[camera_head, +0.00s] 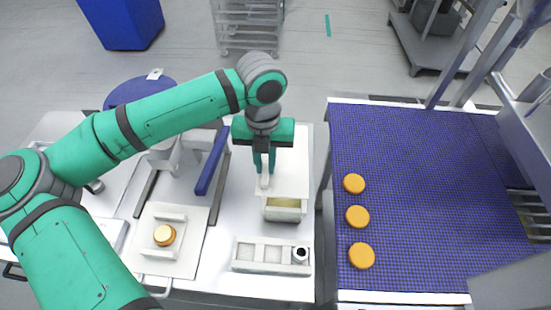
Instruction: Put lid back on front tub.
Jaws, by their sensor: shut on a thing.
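An open tub (283,214) with pale walls and a yellowish inside stands at the front middle of the white worktop. A flat white lid (291,181) shows just behind and over the tub's back part; whether it touches the tub I cannot tell. My gripper (264,174) points down and is shut on a narrow white piece at the lid's left side, which looks like its handle. The fingers hide part of that piece. The tub's front part is uncovered.
A compartment tray (262,243) with a black-and-white round piece (300,254) sits in front of the tub. A blue bar (212,165) stands left of my gripper. Orange discs (357,217) lie on the blue mat (430,200) at right.

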